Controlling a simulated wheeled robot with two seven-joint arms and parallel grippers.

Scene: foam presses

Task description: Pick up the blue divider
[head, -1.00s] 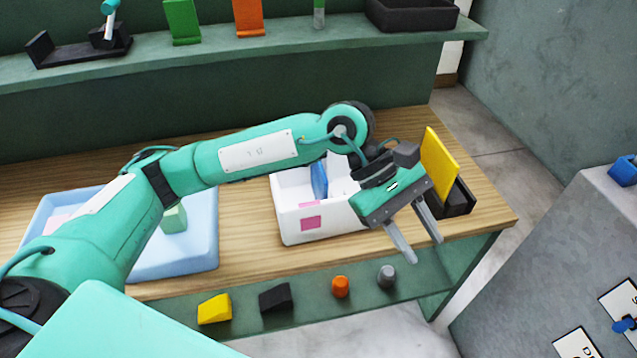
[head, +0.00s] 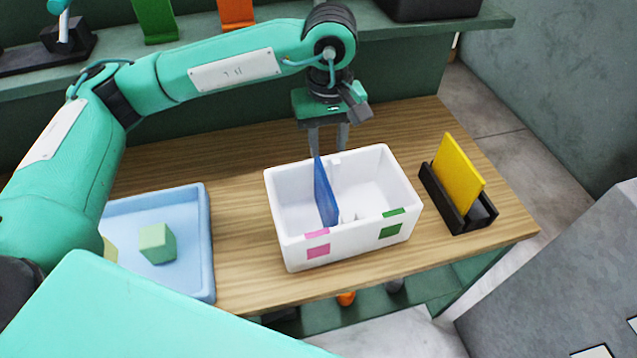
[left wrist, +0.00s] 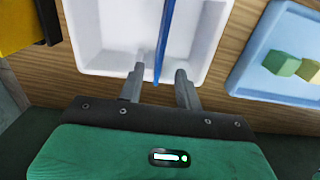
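The blue divider (head: 325,194) is a thin upright panel inside the white bin (head: 291,249), a little left of the bin's middle. My left gripper (head: 329,154) points down at the bin's back edge, above the far end of the divider. In the left wrist view the fingers of my left gripper (left wrist: 158,95) are apart, with the edge of the blue divider (left wrist: 165,40) lying between them. A gap shows on both sides, so the fingers do not seem to touch it. My right gripper is in neither view.
A black holder (head: 473,219) with a yellow panel (head: 458,174) stands right of the bin. A light blue tray (head: 204,245) with a green block (head: 157,243) is at the left. The bin front carries a pink patch (head: 317,244) and a green patch (head: 391,223).

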